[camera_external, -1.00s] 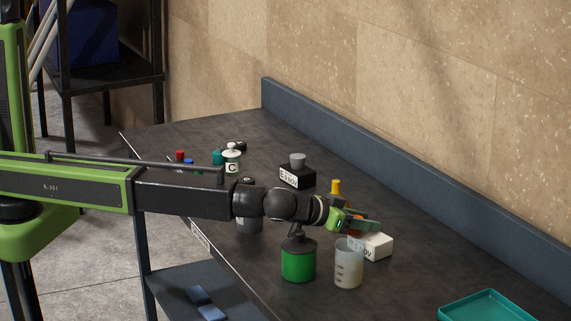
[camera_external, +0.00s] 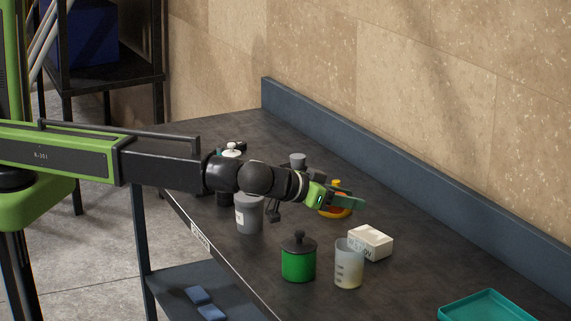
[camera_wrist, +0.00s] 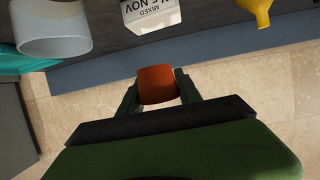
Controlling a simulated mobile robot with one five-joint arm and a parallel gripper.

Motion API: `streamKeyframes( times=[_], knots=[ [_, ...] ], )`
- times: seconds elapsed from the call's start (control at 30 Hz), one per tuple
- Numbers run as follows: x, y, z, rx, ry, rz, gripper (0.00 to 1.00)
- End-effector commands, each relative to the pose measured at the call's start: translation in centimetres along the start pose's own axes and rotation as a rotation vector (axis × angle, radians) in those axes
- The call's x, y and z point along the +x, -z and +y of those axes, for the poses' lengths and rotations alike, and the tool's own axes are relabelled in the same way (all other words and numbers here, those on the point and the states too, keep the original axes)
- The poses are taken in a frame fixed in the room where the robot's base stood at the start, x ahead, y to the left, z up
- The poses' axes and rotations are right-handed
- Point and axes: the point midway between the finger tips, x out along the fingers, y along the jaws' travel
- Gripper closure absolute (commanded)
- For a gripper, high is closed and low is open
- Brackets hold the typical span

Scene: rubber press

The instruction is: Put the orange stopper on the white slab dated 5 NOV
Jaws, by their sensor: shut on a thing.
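My gripper (camera_external: 352,199) is shut on the orange stopper (camera_wrist: 158,84), which shows between the two fingers in the wrist view. In the external view the stopper (camera_external: 342,196) is mostly hidden by the fingers. The white slab (camera_external: 372,240) lies on the bench below and to the right of my gripper, its top bare. Its label ends in NOV in the external view; the day is too small to read surely. In the wrist view the slab (camera_wrist: 150,12) is at the top edge, with MIXED and part of a NOV date showing.
A clear beaker (camera_external: 348,268) and a green lidded pot (camera_external: 298,262) stand in front of the slab. A yellow funnel-like thing (camera_external: 333,213) is behind my gripper. A grey can (camera_external: 249,214) stands below my arm. A teal tray (camera_external: 488,305) is at the front right.

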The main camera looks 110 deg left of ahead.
Motion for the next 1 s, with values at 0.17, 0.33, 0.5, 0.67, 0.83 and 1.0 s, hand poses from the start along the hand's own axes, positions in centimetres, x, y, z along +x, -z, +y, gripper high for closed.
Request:
streamKeyframes(
  times=[0.17, 0.33, 0.5, 0.67, 0.83, 1.0],
  knots=[
    [-2.9, 0.8, 1.2, 0.0, 0.0, 0.0, 1.0],
    [-3.6, 0.8, 1.6, 0.0, 0.001, 0.0, 1.0],
    [-3.6, 0.9, 1.6, -0.001, 0.002, 0.0, 1.0],
    [-1.0, -0.1, 0.5, -0.002, 0.005, 0.0, 1.0],
    [4.0, -1.3, -1.6, -0.002, 0.005, 0.0, 1.0],
    [7.6, -1.8, -3.3, -0.002, 0.004, -0.001, 1.0]
  ],
)
